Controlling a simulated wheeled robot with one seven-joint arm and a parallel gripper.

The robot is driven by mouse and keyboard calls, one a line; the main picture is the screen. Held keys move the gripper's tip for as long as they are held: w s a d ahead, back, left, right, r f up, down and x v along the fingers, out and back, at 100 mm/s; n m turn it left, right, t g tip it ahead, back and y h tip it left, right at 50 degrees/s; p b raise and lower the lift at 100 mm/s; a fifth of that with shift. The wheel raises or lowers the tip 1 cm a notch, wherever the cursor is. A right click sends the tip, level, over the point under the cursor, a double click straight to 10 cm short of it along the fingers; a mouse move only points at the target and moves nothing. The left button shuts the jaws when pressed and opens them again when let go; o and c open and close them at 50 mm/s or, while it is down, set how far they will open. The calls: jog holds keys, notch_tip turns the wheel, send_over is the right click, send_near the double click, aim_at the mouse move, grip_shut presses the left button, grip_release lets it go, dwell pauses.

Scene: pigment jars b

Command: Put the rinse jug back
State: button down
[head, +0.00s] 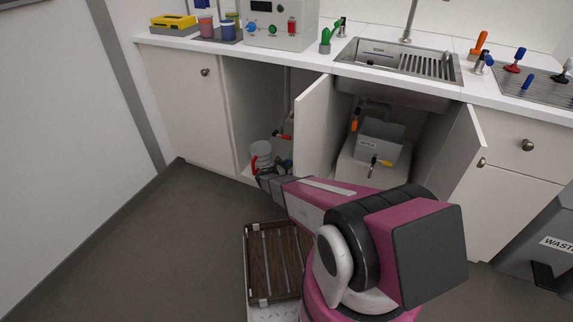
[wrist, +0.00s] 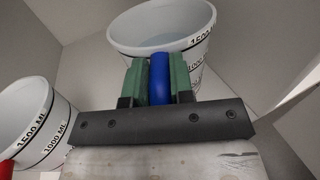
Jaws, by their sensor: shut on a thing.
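The jug (wrist: 185,38) in my grip is white with black volume marks and a blue handle (wrist: 160,80). My gripper (wrist: 160,83) is shut on that handle, with a green pad on each side. The jug looks roughly upright, with something pale bluish inside. Whether its base touches the cupboard floor is hidden. A second white jug (wrist: 32,120) with a red handle (wrist: 7,170) stands to the left, apart from it. In the head view the red-handled jug (head: 262,149) is in the open left cupboard; my fingers and the held jug are not clear there.
A wooden slatted tray (head: 273,262) is below my arm. The floor (head: 150,245) at left is clear.

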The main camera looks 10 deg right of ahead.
jog(key=shift+f, duration=1.5)
jog(key=c, duration=1)
grip_release()
jog(key=v, duration=1.2)
